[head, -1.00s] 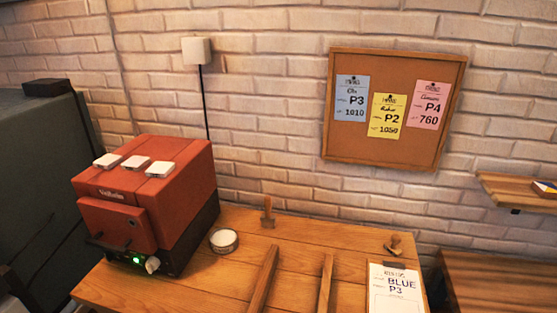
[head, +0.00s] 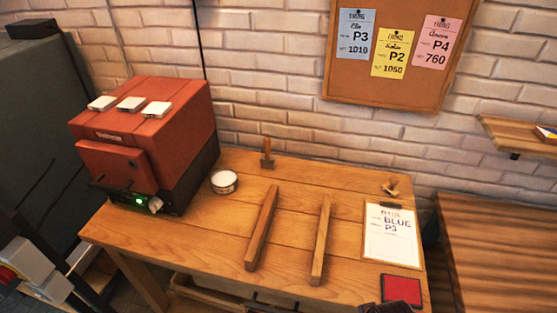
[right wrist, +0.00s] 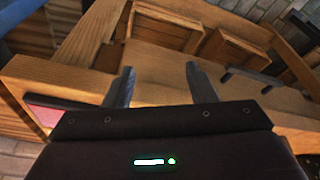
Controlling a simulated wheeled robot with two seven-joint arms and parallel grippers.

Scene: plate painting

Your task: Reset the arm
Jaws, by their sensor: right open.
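My right gripper (right wrist: 158,82) is open in the right wrist view, its two dark fingers apart with nothing between them. Wooden furniture and a table edge lie beyond the fingers. A dark shape at the bottom edge of the head view, below the red pad (head: 401,290), may be part of my right arm. My left gripper is not recognisable in the head view.
The wooden table (head: 165,240) holds a red kiln (head: 150,130), a round white tin (head: 224,181), two wooden bars (head: 262,230), two stamps (head: 267,155) and a clipboard reading BLUE P3 (head: 390,245). A corkboard (head: 385,85) with three cards hangs behind.

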